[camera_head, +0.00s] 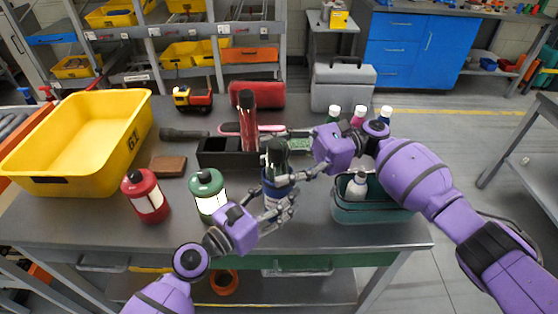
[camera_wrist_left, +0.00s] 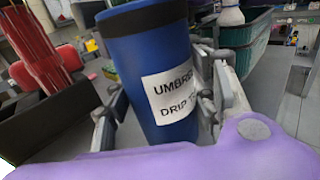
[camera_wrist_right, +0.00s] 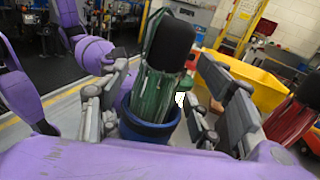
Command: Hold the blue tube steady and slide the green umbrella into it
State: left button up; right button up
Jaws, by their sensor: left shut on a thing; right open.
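The blue tube (camera_head: 275,193) stands on the table with a dark rim and a white label; it fills the left wrist view (camera_wrist_left: 160,75). My left gripper (camera_head: 280,208) is shut around the tube's sides. The green umbrella (camera_wrist_right: 153,98), with a thick black handle, is upright inside the tube, its green folds showing above the rim in the right wrist view; in the head view its top (camera_head: 276,152) rises from the tube. My right gripper (camera_head: 291,165) is open, its fingers on either side of the umbrella. The umbrella's lower end is hidden inside the tube.
A black holder (camera_head: 216,157) with a red umbrella (camera_head: 248,122) stands behind the tube. A green bottle (camera_head: 208,192) and red bottle (camera_head: 146,196) are left. A teal basket (camera_head: 372,211) with a white bottle is right. A yellow bin (camera_head: 128,140) sits far left.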

jog(key=shift+r, duration=0.1)
jog(key=v, duration=1.2)
pick_arm(q)
jog(key=o, duration=1.3)
jog(key=shift+a, duration=0.1)
